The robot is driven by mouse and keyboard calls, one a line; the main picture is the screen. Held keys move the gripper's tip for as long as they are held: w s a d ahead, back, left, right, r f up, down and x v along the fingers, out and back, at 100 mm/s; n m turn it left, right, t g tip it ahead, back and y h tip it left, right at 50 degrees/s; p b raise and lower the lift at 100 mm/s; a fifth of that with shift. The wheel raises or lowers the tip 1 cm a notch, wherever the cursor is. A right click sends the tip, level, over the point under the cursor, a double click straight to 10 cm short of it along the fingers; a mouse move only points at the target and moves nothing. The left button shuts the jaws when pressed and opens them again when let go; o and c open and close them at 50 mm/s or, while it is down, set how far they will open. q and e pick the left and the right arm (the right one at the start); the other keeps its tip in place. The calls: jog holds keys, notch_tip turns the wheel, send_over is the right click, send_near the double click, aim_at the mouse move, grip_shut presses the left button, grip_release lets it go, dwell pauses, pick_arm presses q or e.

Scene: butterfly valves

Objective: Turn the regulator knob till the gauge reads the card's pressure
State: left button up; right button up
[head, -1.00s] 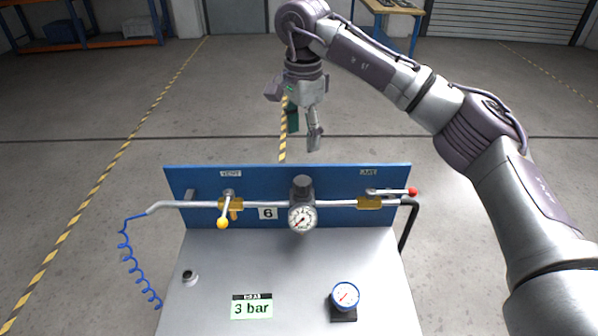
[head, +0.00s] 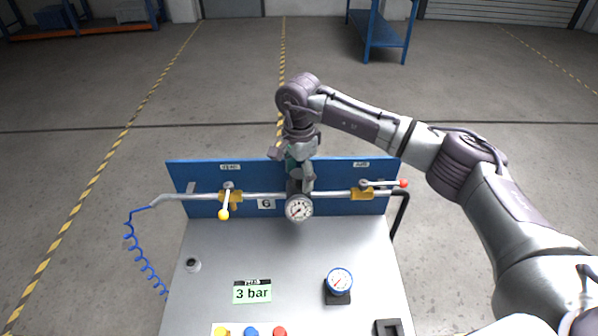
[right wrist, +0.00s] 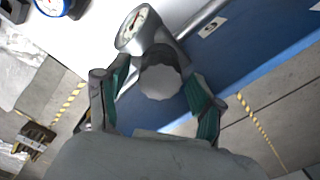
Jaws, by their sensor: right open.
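The regulator's dark knob (right wrist: 160,76) shows in the right wrist view, between the two green-padded fingers of my right gripper (right wrist: 158,82). The fingers are open, one on each side; I cannot tell whether they touch it. In the head view my right gripper (head: 301,176) comes down from above and hides most of the knob. The white gauge (head: 299,209) is on the front of the regulator; its needle is too small to read surely. The card (head: 252,293) on the bench reads "3 bar". My left gripper is not in view.
A yellow-ended lever valve (head: 226,201) is left of the regulator, and a red-ended one (head: 380,185) is right. A second blue-rimmed gauge (head: 340,281) stands on the bench (head: 220,255). The blue back panel (head: 350,207) rises behind the pipe. A blue coiled hose hangs left.

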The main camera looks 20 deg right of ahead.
jog(key=shift+c, duration=1.4)
jog(key=c, duration=0.9)
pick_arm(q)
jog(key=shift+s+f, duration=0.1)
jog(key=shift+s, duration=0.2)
pick_arm(e)
jog(key=shift+o, duration=0.2)
